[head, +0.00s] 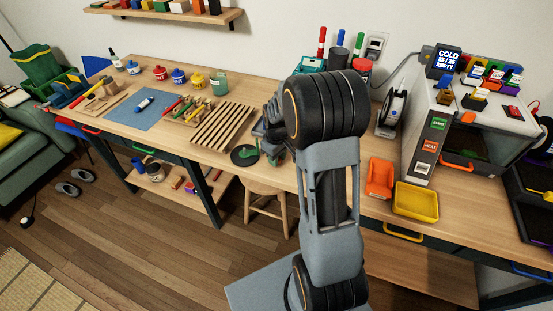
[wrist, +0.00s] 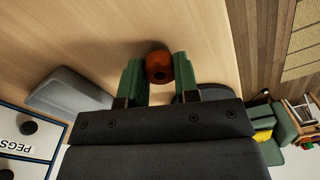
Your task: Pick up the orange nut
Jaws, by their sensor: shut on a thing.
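In the head view my arm covers much of the middle of the bench, and I cannot make out the nut there.
In the head view, a slatted wooden rack (head: 223,127) and a blue mat (head: 141,109) lie left of my arm. An orange tray (head: 379,179), a yellow tray (head: 416,201) and a grey machine with a screen (head: 446,61) stand to its right. A stool (head: 264,190) is below the bench.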

